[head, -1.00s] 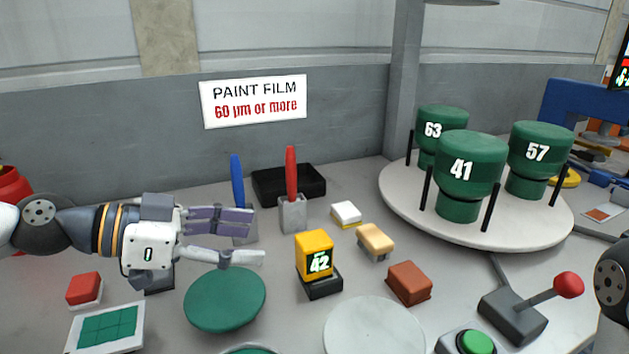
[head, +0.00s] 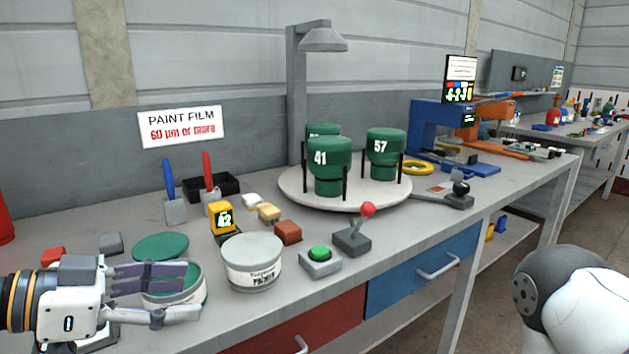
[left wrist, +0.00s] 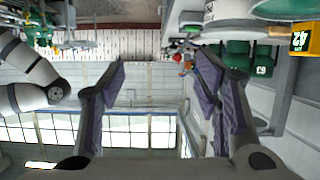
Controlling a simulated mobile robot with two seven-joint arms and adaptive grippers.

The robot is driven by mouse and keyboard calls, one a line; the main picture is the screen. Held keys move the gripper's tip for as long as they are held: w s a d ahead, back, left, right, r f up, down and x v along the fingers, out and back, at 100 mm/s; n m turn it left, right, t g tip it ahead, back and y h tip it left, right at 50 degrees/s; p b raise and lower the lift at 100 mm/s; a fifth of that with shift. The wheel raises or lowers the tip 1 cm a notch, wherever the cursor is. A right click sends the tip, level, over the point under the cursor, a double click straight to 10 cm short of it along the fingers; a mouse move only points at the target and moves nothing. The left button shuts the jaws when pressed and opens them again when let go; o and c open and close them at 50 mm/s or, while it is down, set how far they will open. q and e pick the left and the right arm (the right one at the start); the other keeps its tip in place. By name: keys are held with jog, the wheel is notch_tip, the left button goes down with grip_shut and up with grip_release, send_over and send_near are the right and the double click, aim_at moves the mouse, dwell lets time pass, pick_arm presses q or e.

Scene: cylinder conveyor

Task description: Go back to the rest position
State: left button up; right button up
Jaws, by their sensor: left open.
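My left gripper (head: 172,292) is at the lower left in the head view, open and empty, in front of an open tin of green paint (head: 176,284). In the left wrist view its two fingers (left wrist: 165,92) stand apart with nothing between them. Part of my right arm (head: 565,300) shows at the lower right of the head view; its gripper is out of view.
A primer can (head: 252,262), a yellow gauge (head: 222,218) reading 42, a green button box (head: 320,260) and a red-knobbed lever (head: 354,236) stand close by. A turntable (head: 290,190) carries green cylinders. Floor is open at the right.

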pick_arm(q)
jog(key=s+d+f+n+g+y, duration=0.2)
jog(key=s+f+n, duration=0.15)
jog(key=f, duration=0.45)
jog(key=s+d+f+n+g+y, duration=0.1)
jog(key=s+f+n+g, duration=0.1)
jog(key=s+f, duration=0.45)
jog(key=s+d+f+n+g+y, duration=0.2)
jog(key=s+f+n, duration=0.1)
jog(key=f, duration=0.7)
jog(key=s+a+f+n+g+y, duration=0.1)
jog(key=s+a+f+y, duration=0.2)
jog(key=s, duration=0.5)
jog(key=s+a+f+n+g+y, duration=0.2)
jog(key=s+a+f+y, duration=0.1)
jog(key=s+a+f, duration=0.3)
jog(key=s, duration=0.2)
jog(key=shift+s+a+f+y, duration=0.15)
jog(key=shift+s+f+y, duration=0.15)
jog(key=shift+f, duration=0.05)
